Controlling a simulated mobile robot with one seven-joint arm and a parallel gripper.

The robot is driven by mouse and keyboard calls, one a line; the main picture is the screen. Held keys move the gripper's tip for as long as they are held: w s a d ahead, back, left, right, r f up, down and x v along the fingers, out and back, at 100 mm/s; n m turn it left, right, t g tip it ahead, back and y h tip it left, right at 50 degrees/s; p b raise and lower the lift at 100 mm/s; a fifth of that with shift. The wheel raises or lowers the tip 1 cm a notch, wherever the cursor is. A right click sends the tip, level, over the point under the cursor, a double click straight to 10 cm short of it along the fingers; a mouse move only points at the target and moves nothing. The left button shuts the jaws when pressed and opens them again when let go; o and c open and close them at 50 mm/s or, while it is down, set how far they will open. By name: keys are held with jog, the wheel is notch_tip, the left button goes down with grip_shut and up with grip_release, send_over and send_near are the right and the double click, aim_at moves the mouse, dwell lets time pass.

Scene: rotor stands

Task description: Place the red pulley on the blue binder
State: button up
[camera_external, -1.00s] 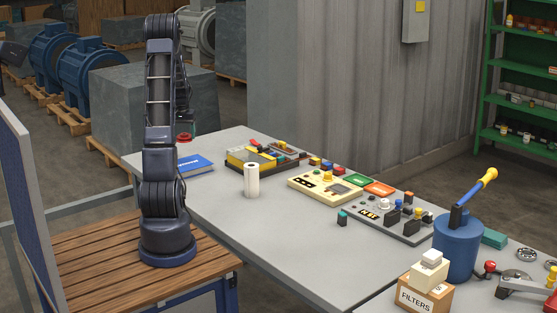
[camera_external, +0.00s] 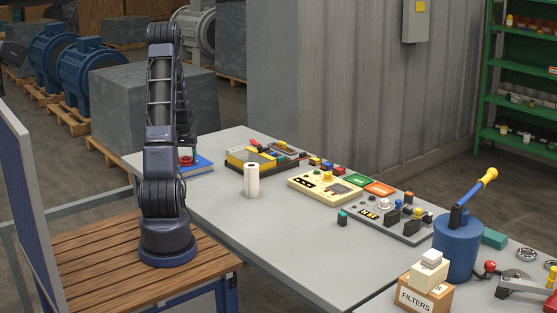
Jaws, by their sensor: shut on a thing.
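The blue binder (camera_external: 202,167) lies flat at the far left end of the grey table, partly hidden behind my arm. The red pulley (camera_external: 187,161) is at the binder's left part, just below my gripper (camera_external: 186,152). My gripper points down and is shut on the pulley; the fingers are small and partly hidden by the arm. The pulley is at or very close to the binder's top face; I cannot tell whether it touches.
A white paper roll (camera_external: 251,181) stands to the right of the binder. A yellow and black tray (camera_external: 246,160) with small parts lies behind it. The cream panel (camera_external: 325,187) is farther right. The table's near middle is clear.

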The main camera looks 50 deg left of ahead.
aim_at(185, 161)
jog(key=shift+f, duration=0.15)
jog(key=o, duration=1.2)
jog(key=r, duration=0.4)
jog(key=s+d+r, duration=0.1)
jog(key=r, duration=0.7)
jog(key=shift+s+d+r, duration=0.15)
